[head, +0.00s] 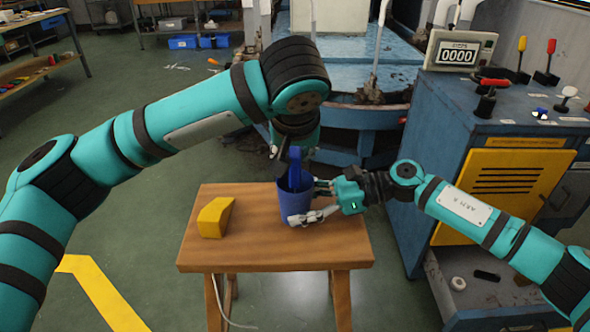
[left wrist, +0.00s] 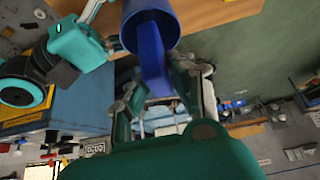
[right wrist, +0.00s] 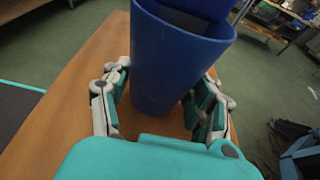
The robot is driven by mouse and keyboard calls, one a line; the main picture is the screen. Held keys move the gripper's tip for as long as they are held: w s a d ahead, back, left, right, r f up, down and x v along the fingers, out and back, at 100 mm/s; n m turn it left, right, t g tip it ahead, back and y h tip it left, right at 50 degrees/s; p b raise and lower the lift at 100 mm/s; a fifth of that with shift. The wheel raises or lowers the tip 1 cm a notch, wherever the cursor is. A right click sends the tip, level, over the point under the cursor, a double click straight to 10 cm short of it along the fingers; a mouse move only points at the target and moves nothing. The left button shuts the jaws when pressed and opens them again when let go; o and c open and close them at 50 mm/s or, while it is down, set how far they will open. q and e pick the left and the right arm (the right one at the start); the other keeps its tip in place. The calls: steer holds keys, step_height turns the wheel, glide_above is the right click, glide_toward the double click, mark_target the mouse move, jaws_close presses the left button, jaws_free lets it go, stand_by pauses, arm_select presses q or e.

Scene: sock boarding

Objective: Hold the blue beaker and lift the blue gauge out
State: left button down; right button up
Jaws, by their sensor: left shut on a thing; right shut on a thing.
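The blue beaker (head: 296,206) stands upright on a small wooden table. My right gripper (head: 313,203) is shut on the beaker from the right, with its fingers on both sides of the wall, as the right wrist view (right wrist: 165,105) shows. The blue gauge (head: 295,168) is a flat blue bar rising out of the beaker's mouth. My left gripper (left wrist: 160,98) is above the beaker and shut on the gauge's upper part. The gauge's lower end is inside the beaker and hidden.
A yellow wedge-shaped block (head: 215,217) lies on the wooden table (head: 250,258), left of the beaker. A blue cabinet (head: 440,130) with a counter display (head: 459,53) and levers stands to the right. Blue machinery (head: 365,120) stands behind the table.

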arm_select(q)
step_height(320, 180, up, 14)
steer(key=shift+f, duration=0.2)
arm_select(e)
steer(key=o, duration=0.9)
